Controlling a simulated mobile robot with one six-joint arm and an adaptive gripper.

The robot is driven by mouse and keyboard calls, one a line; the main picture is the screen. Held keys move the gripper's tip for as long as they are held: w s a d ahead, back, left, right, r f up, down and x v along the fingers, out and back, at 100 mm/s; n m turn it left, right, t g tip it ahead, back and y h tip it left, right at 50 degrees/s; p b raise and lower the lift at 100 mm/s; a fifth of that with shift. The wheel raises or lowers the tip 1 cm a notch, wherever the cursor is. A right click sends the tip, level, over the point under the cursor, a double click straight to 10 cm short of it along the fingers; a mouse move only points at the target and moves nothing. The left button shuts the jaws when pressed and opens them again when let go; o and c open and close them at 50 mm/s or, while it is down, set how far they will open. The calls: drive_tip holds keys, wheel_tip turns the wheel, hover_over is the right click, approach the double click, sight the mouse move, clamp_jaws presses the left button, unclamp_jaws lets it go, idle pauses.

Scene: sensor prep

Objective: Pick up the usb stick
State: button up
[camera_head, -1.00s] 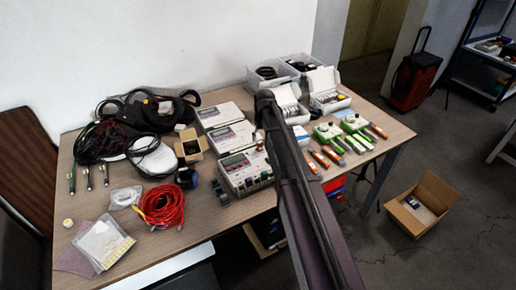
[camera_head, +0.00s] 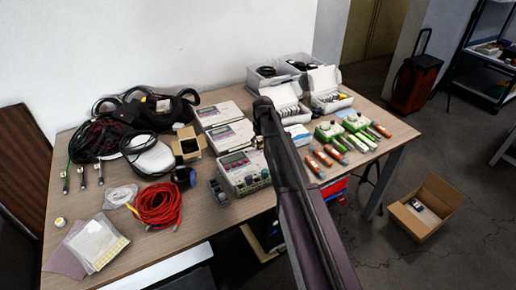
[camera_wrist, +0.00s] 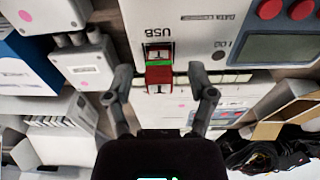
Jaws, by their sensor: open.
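The usb stick (camera_wrist: 158,72) is small and red with a green band. In the wrist view it sits at the port marked USB on a pale instrument (camera_wrist: 205,40) with a dark screen and red buttons. My gripper (camera_wrist: 160,97) is open, one finger on each side of the stick, with clear gaps and no contact visible. In the head view the instrument (camera_head: 243,172) stands at the table's front edge. There my arm hides the gripper, and I cannot make out the stick.
The table (camera_head: 215,215) is crowded. Similar instruments (camera_head: 229,136) stand behind, and white open boxes (camera_head: 329,100) at the back right. Orange and green tools (camera_head: 335,152) lie right of my arm. A red cable coil (camera_head: 156,205) and dark cables (camera_head: 92,143) lie left.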

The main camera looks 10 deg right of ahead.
sight(260, 140)
idle(0.5)
clamp_jaws()
drive_tip(key=shift+r, duration=0.15)
wheel_tip(260, 140, up, 10)
drive_tip(key=p, duration=1)
idle(0.7)
drive_tip(key=shift+d, duration=0.1)
